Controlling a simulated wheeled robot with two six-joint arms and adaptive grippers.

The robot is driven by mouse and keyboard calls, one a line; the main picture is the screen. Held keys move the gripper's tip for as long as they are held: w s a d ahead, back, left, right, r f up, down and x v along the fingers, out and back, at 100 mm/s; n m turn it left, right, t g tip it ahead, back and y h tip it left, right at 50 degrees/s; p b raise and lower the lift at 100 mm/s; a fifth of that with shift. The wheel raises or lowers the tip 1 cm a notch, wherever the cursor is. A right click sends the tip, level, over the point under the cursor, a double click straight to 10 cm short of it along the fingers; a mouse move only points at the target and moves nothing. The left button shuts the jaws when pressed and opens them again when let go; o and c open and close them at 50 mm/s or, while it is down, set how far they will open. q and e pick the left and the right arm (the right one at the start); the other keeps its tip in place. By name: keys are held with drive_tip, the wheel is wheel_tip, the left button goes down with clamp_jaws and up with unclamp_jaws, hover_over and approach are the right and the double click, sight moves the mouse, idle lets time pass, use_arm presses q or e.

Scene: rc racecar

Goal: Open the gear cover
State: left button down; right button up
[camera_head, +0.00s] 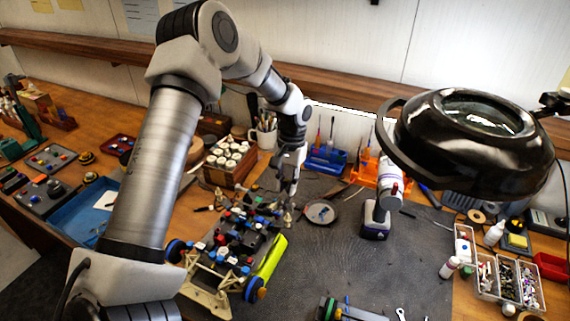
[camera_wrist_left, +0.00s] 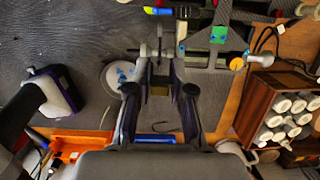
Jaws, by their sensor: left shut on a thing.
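The RC racecar (camera_head: 232,248), an open chassis with many small coloured parts, sits on the grey mat left of centre. My left gripper (camera_head: 288,190) reaches down at the car's far end, from above. In the left wrist view its two dark fingers (camera_wrist_left: 159,62) are shut on a thin dark part (camera_wrist_left: 158,43) beside the chassis (camera_wrist_left: 205,48). This part is small and partly hidden by the fingers; I cannot tell for sure that it is the gear cover, or how far open the cover is. My right gripper is in neither view.
A round dish (camera_head: 321,212) lies close right of the left gripper, and a cordless drill (camera_head: 376,219) stands beyond it. A wooden box of white jars (camera_head: 229,160) is close on the left. A black magnifier lamp (camera_head: 470,140) hangs at right. The mat's middle is clear.

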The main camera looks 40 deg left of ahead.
use_arm(q)
drive_tip(key=g, duration=0.1)
drive_tip(key=w+g+p, duration=0.1)
drive_tip(key=shift+a+g+h, duration=0.15)
drive_tip(key=shift+g+h, duration=0.15)
drive_tip(key=shift+h, duration=0.1)
drive_tip(key=shift+w+a+g+h, duration=0.1)
drive_tip(key=shift+w+g+h, duration=0.25)
drive_tip(key=shift+g, duration=0.55)
drive_tip(key=c, duration=1)
unclamp_jaws()
drive_tip(key=shift+w, duration=0.1)
drive_tip(key=shift+r, duration=0.1)
drive_tip(key=v, duration=0.7)
drive_tip(key=shift+w+a+r, duration=0.1)
drive_tip(key=shift+w+r, duration=0.05)
drive_tip(key=shift+w, duration=0.05)
